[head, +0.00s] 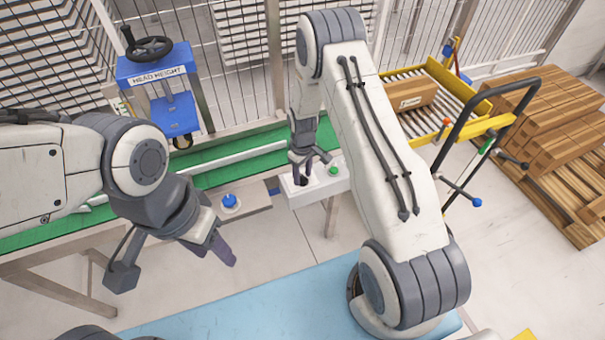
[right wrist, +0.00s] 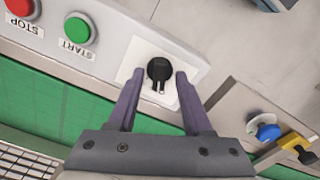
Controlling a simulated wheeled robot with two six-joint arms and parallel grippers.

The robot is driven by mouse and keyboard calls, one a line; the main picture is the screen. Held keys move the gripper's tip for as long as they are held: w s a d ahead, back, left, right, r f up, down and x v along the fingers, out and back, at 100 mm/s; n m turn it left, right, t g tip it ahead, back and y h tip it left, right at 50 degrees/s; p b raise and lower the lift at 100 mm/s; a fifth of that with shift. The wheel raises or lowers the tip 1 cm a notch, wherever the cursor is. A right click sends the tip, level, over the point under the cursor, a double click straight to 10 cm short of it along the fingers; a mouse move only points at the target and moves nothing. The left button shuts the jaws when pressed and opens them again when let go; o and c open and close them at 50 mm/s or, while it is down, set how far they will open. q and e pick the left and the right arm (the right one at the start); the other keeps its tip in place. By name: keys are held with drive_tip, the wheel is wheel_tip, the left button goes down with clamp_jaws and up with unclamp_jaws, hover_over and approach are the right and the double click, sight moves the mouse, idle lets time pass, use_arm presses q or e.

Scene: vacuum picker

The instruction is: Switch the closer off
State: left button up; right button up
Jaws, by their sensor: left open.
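A black rotary knob (right wrist: 160,70) sits on a white plate on the light grey control box (head: 322,188). In the right wrist view its pointer faces toward my gripper's palm; its position label cannot be read. My right gripper (right wrist: 160,77) is open, with one fingertip on each side of the knob and a gap showing at both sides. In the head view my right gripper (head: 308,160) is over the left part of the box. My left gripper (head: 226,254) hangs lower left, clear of the box, its fingers seen side-on.
A green START button (right wrist: 79,29) and a red STOP button (right wrist: 20,6) are on the same box. A blue knob (head: 230,201) is on a bracket to the left. The green conveyor (head: 220,170) runs behind. A carton (head: 405,95) lies on rollers.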

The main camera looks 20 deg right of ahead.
sight(302, 177)
wheel_tip(302, 177, up, 10)
drive_tip(key=shift+r+b, duration=0.25)
drive_tip(key=shift+b, duration=0.2)
idle(0.4)
